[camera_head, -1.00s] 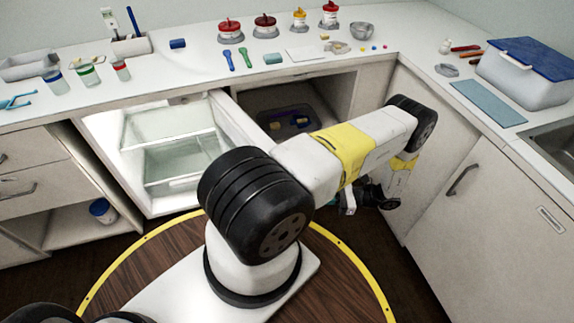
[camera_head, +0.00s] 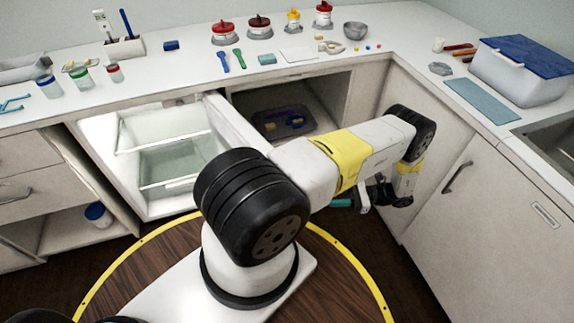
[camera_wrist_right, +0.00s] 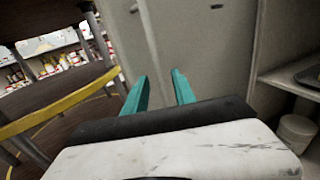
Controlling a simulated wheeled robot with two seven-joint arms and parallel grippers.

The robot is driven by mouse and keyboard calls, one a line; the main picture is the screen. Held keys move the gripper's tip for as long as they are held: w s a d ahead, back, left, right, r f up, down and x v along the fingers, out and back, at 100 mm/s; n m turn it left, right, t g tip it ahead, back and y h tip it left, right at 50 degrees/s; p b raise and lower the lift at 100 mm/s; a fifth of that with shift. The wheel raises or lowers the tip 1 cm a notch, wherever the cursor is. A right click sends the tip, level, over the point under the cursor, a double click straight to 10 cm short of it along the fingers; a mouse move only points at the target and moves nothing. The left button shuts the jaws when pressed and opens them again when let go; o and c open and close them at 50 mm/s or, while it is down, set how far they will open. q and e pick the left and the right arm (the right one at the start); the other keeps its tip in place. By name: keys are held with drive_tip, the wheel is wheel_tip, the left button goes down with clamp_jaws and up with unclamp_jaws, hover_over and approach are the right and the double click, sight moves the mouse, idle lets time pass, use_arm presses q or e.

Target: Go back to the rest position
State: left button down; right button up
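My right arm reaches across the middle of the head view, and its gripper (camera_head: 350,204) hangs low in front of the right cabinet, partly hidden by the arm. In the right wrist view the two teal fingers of the right gripper (camera_wrist_right: 160,82) stand apart with nothing between them. My left gripper is not in view; only dark parts of mine show at the lower left corner of the head view.
A fridge (camera_head: 165,165) stands open at the left of my right arm, beside an open cupboard with a tray (camera_head: 282,123). Counters (camera_head: 200,65) with jars and tools run behind and right. A blue-lidded bin (camera_head: 525,75) stands right. Wooden floor (camera_head: 145,270) lies below.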

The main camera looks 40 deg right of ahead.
drive_tip(key=shift+v, duration=1.05)
drive_tip(key=shift+w, duration=0.1)
